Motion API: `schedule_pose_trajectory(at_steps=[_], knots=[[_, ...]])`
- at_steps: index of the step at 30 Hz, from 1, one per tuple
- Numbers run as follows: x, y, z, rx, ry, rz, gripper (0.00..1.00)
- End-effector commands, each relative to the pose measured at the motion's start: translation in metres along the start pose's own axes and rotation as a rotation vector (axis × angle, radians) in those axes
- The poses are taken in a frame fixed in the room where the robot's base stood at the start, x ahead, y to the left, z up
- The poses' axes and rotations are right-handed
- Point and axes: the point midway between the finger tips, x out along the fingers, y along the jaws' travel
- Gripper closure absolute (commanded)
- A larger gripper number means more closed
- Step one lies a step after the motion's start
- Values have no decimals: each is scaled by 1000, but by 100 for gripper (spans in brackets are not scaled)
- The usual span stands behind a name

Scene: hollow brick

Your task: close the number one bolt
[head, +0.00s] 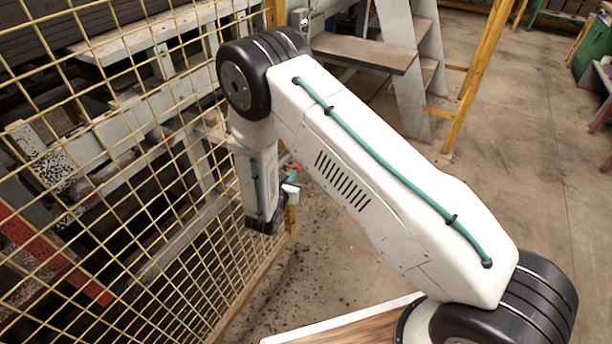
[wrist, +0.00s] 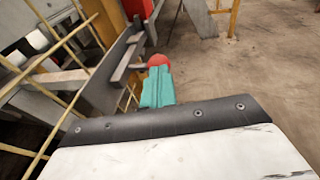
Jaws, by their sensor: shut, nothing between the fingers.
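My gripper (wrist: 158,74) shows in the wrist view as teal fingers, closed together, past the dark edge of my white wrist housing. A round red knob (wrist: 158,60) sits right at the fingertips. I cannot tell whether they touch. A grey metal bar (wrist: 122,62) with a small plate runs just left of the knob, by the mesh. No number is readable, so I cannot tell which bolt this is. In the head view my forearm hides most of this spot. Only a bit of teal gripper (head: 283,159) and the red knob (head: 293,169) show beside the post.
A yellow wire mesh fence (head: 160,215) stands close along the left. Grey steps (head: 360,53) with a yellow rail (head: 470,85) stand behind my arm. Machinery with a red beam (head: 60,255) lies behind the mesh. The concrete floor (head: 540,150) to the right is open.

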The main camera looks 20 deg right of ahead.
Motion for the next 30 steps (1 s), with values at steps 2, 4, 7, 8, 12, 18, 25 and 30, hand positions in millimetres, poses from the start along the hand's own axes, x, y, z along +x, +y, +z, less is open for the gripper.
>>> schedule_pose_trajectory(at_steps=[2, 4, 7, 8, 12, 18, 25, 30], knots=[[2, 4, 2, 3, -3, 4, 100], [3, 4, 2, 4, -3, 3, 100], [4, 2, 3, 5, -4, 0, 100], [5, 2, 3, 6, -4, 0, 100], [6, 2, 4, 8, -6, -3, 100], [-10, 4, 4, 6, -5, 1, 100], [-62, 10, 3, -2, -3, 11, 100], [-99, 9, 3, -2, -2, 10, 100]])
